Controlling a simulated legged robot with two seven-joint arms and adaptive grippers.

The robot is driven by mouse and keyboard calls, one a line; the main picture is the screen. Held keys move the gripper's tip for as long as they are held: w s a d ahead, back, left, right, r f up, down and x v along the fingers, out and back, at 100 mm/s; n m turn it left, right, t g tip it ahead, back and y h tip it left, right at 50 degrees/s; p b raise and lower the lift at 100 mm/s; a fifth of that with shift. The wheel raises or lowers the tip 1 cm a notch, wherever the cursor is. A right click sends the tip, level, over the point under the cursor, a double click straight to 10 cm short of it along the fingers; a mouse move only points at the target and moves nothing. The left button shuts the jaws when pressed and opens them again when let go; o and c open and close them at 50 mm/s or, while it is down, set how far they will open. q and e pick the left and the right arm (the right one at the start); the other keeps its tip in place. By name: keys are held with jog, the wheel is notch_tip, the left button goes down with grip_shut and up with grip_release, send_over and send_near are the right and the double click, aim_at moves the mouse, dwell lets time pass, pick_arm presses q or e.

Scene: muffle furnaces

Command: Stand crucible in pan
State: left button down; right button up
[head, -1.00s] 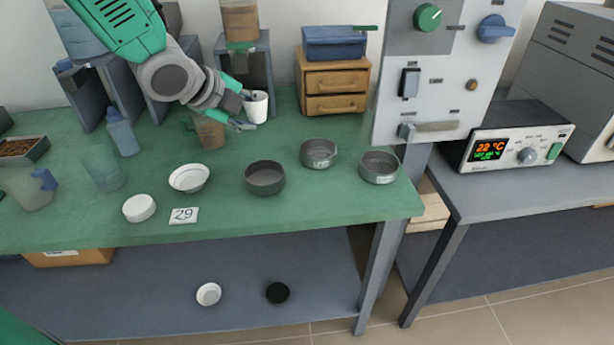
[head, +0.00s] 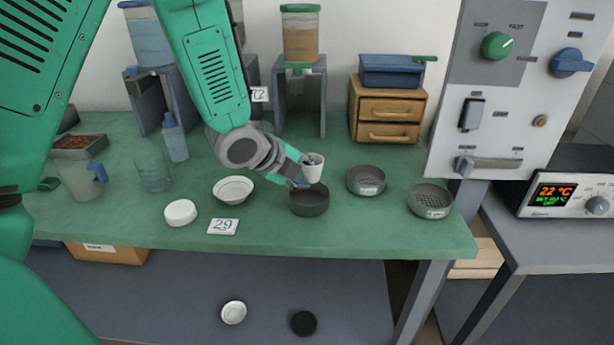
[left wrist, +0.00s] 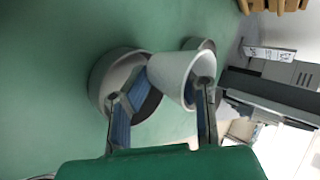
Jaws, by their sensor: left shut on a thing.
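The white crucible (head: 314,166) is upright or nearly so in the head view. My left gripper (head: 303,174) is shut on it. The crucible is over the rear part of the plain dark grey pan (head: 309,203), which stands on the green bench. In the left wrist view the crucible (left wrist: 172,74) sits between the fingers of the gripper (left wrist: 165,93). It overlaps part of the pan (left wrist: 103,76) there. I cannot tell for sure whether it touches the pan. My right gripper is not in view.
Two mesh-bottomed sieves (head: 366,181) (head: 430,201) stand right of the pan. Wooden drawers (head: 388,110) stand behind. The bench (head: 350,237) is clear in front.

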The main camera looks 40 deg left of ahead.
pick_arm(q)
jog(key=shift+s+a+f, duration=0.1)
jog(key=shift+a+f, duration=0.15)
jog(key=shift+a, duration=0.25)
jog(key=shift+f+b, duration=0.3)
jog(key=shift+f, duration=0.05)
jog(key=shift+d, duration=0.15)
jog(key=c, duration=1.4)
grip_release()
jog(key=shift+d+r, duration=0.1)
jog(key=shift+d, duration=0.1)
jog(key=shift+o, duration=0.2)
jog(key=shift+d+r, duration=0.1)
jog(key=shift+d, duration=0.15)
jog(key=shift+a+r, duration=0.2)
jog(key=p+v, duration=0.1)
jog(key=v, duration=0.3)
jog(key=shift+a+r+p, duration=0.2)
jog(key=shift+a+p, duration=0.15)
jog(key=shift+a, duration=0.05)
jog(key=p+v, duration=0.1)
jog(key=v, duration=0.7)
jog(key=shift+p, duration=0.35)
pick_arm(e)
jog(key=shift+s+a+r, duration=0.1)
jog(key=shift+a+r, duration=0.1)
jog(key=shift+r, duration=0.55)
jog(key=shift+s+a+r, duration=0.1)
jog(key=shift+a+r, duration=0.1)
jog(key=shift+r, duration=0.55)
